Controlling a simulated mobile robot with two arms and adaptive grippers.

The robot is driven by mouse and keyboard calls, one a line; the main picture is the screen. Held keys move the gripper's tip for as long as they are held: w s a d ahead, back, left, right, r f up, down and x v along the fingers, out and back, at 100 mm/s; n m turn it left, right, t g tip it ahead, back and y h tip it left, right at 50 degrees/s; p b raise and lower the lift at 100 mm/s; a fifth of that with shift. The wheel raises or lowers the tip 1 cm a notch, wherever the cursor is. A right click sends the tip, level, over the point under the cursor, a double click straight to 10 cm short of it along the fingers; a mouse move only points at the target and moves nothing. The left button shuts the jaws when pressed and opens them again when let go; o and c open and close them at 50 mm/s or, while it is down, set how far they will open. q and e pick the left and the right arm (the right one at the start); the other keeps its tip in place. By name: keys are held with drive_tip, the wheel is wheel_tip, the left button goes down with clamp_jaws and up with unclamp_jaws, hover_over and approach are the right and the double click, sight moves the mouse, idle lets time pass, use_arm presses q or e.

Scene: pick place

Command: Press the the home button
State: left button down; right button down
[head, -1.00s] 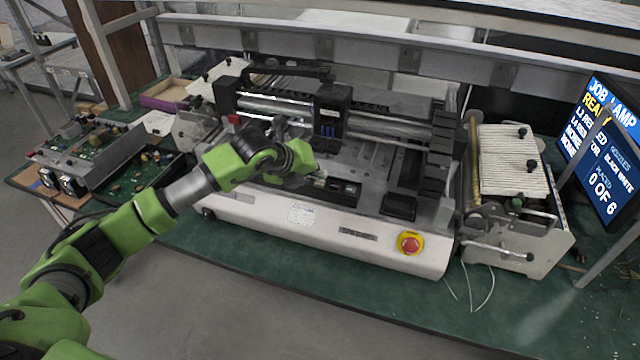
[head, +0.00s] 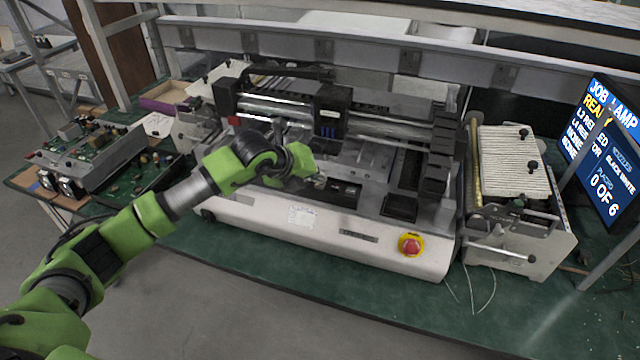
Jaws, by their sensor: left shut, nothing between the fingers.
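A white and grey pick-and-place machine (head: 270,215) stands on the green table. My left arm reaches over its front from the left. My left gripper (head: 319,181) is shut and empty, at a small dark panel (head: 346,192) on the machine's front ledge. I cannot tell whether the fingertips touch it. No button marked home can be made out; the wrist and fingers may hide it. A red mushroom button on a yellow ring (head: 411,244) sits on the front face, right of the gripper. My right gripper is not in view.
A dark gantry head (head: 331,110) sits on rails behind the gripper. A feeder unit (head: 510,160) stands right, beside a monitor (head: 605,145) reading "0 OF 6". An open circuit-board chassis (head: 88,160) lies left. The table's front strip is mostly clear.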

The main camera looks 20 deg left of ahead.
sight(318, 185)
use_arm(q)
drive_tip(key=shift+f, duration=0.2)
idle(0.5)
drive_tip(key=shift+r, duration=0.95)
drive_tip(key=shift+r+p, duration=1.25)
drive_tip(key=shift+r, duration=1.2)
